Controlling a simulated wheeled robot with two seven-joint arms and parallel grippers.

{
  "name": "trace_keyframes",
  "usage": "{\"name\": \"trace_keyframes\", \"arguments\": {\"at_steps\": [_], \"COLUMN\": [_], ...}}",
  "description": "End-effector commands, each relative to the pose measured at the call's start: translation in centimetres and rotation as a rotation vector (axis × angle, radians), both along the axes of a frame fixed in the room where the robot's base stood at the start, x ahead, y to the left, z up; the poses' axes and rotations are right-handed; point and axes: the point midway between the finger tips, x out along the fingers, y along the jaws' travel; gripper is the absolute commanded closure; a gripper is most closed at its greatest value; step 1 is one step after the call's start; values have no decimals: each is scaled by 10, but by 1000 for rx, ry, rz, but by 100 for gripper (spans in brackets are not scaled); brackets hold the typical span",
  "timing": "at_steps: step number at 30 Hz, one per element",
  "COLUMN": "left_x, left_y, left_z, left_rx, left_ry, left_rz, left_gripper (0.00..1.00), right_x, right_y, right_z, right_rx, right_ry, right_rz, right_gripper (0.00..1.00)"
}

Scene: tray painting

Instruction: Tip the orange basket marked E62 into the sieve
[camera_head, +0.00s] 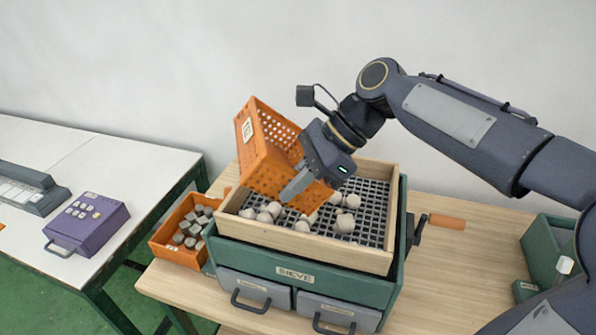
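An orange basket (262,165) with perforated walls is held tilted over the left part of the sieve (381,262). It bears a white label, too small to read. My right gripper (297,184) is at the basket's right side and appears shut on its wall; the gripper body hides part of the basket. The sieve has a wooden frame around a dark mesh, on a green housing labelled SIEVE. Several pale rounded lumps (345,222) lie on the mesh, below and beside the basket. My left gripper is not in view.
A second orange basket (165,243) with several grey pieces stands left of the sieve. A green box (541,258) stands further right. A purple case (88,226) lies on the left table.

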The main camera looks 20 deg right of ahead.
Motion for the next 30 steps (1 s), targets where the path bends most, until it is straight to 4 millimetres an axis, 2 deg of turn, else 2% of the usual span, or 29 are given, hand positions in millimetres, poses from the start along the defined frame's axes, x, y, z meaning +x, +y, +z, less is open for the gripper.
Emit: {"name": "trace_keyframes", "arguments": {"at_steps": [1, 6, 18, 24, 30], "left_x": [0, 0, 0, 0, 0], "left_y": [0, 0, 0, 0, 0], "left_z": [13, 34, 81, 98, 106], "left_rx": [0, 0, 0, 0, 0], "left_ry": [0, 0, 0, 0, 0], "left_rz": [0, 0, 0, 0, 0], "left_gripper": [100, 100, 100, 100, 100], "right_x": [0, 0, 0, 0, 0], "right_y": [4, 9, 6, 5, 4], "right_z": [9, 13, 7, 2, -2], "right_rx": [-56, -250, -494, -625, -713], "right_ry": [0, 16, 37, 45, 51], "right_rz": [7, 6, 6, 6, 3], "right_gripper": [100, 100, 100, 100, 100]}}
